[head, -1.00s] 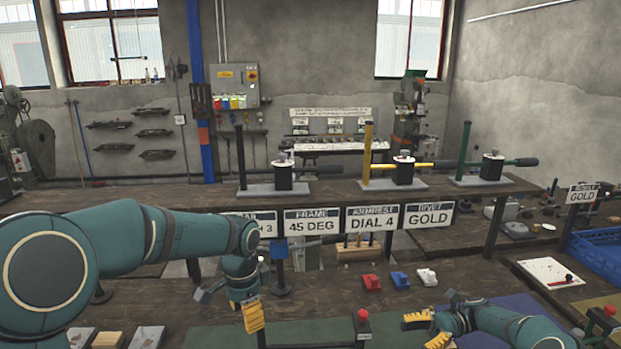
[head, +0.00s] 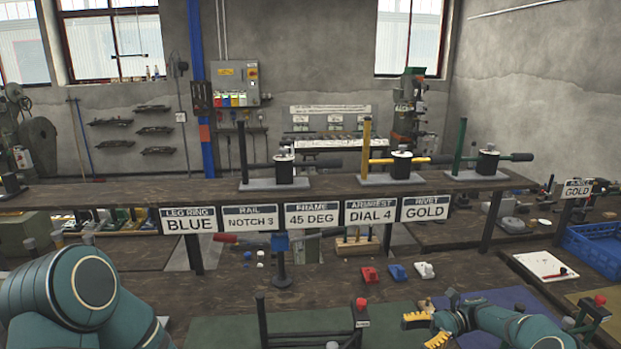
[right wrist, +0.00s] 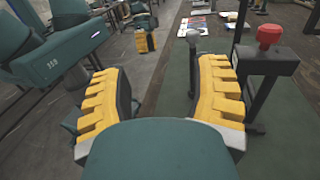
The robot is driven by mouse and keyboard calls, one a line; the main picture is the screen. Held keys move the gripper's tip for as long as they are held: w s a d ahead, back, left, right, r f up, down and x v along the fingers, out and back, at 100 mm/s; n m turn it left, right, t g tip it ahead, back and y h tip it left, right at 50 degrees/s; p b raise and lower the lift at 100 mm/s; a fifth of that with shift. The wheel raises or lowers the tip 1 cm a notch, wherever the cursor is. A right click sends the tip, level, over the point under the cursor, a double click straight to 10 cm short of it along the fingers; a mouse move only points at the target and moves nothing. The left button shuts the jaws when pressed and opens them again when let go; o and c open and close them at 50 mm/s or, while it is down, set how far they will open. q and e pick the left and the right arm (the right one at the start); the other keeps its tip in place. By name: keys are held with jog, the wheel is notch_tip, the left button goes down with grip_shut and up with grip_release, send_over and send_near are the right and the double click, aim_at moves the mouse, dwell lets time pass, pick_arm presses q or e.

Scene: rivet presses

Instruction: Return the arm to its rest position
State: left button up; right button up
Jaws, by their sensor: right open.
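My left arm (head: 75,290) is folded low at the left edge in the head view, and its gripper is out of that picture. In the right wrist view a teal gripper with a yellow pad (right wrist: 145,42), which looks like my left one, hangs at the top; its jaw opening cannot be made out.
A dark frame with a red knob (head: 361,304) stands on the green mat (head: 215,330), left of my right gripper. Red (head: 370,275), blue (head: 397,271) and white (head: 424,270) blocks lie behind. Signs hang from the shelf (head: 330,187) bearing three presses. A blue crate (head: 600,245) is at right.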

jog(key=s+a+f+n+h, duration=0.1)
jog(key=s+a+f+h, duration=0.1)
jog(key=a+f, duration=0.2)
jog(key=s+a+f+t+h, duration=0.1)
jog(key=s+a+f+h, duration=0.1)
jog(key=a+f, duration=0.2)
jog(key=s+a+f+n+t+h, duration=0.1)
jog(key=s+a+f+h, duration=0.2)
jog(key=a+f, duration=0.2)
jog(key=shift+f+n, duration=0.1)
jog(key=shift+n, duration=0.2)
jog(key=s+f+h, duration=0.1)
jog(key=s+f+n, duration=0.1)
jog(key=s+a+f+n+t+h, duration=0.1)
jog(key=s, duration=0.1)
jog(key=shift+s+a+h, duration=0.1)
jog(key=shift+h, duration=0.2)
jog(key=s+n+t+h, duration=0.45)
jog(key=s+n, duration=0.35)
jog(key=s, duration=0.4)
pick_arm(q)
jog(key=s+f+n+b, duration=0.2)
jog(key=s+f+b, duration=0.3)
jog(key=f, duration=0.3)
jog(key=shift+a+b, duration=0.25)
jog(key=shift+b, duration=0.35)
pick_arm(e)
notch_tip(320, 180, down, 6)
jog(key=shift+a+y, duration=0.25)
jog(key=shift+y, duration=0.2)
